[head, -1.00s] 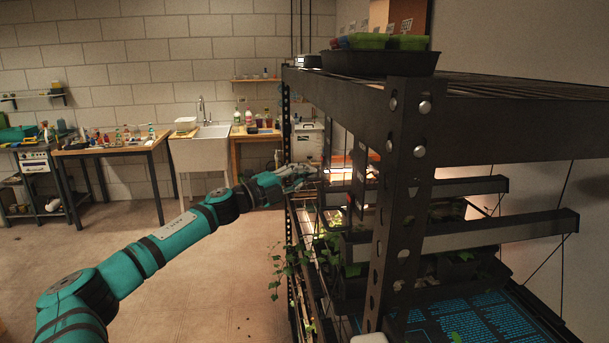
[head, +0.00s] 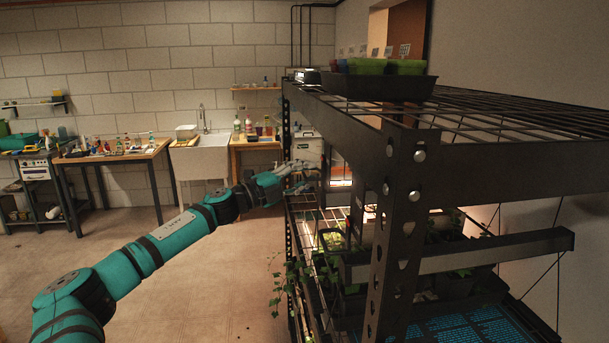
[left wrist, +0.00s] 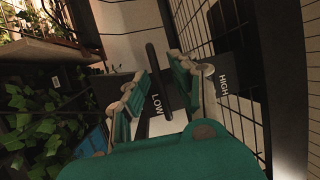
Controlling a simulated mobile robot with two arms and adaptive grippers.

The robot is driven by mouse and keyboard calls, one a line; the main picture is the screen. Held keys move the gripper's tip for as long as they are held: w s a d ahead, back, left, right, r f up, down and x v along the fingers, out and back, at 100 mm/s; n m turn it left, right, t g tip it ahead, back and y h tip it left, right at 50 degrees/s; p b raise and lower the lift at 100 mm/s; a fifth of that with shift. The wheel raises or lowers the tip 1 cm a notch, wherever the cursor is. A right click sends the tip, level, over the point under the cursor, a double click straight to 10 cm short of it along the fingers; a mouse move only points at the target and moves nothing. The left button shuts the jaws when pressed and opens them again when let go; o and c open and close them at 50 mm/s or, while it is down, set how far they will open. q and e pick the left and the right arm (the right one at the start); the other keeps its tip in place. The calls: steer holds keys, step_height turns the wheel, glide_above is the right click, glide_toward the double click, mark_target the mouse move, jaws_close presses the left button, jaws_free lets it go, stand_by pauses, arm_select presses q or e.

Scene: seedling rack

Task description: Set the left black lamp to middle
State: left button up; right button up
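My left gripper (head: 298,178) reaches in at the far left end of the dark metal rack. In the left wrist view the left gripper (left wrist: 157,66) has its two fingers spread apart. A slim black lever (left wrist: 160,85) stands between them, with visible gaps on both sides. Behind it is a dark panel (left wrist: 207,92) with the words LOW and HIGH. The lever is between the two words, nearer LOW in the picture. A dark lamp bar (head: 470,253) crosses the rack in the head view; I cannot tell whether it is the left lamp. My right gripper is out of view.
The rack's perforated post (head: 397,235) and wire top shelf (head: 480,112) are close on the right. A black tray (head: 378,88) with seedling pots stands on top. Leafy plants (left wrist: 40,125) hang beside the gripper. The floor to the left is clear.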

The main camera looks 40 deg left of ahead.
arm_select(q)
steer(key=v, duration=1.2)
stand_by(0.6)
steer(key=shift+a+f, duration=0.1)
steer(key=shift+f, duration=0.05)
stand_by(0.3)
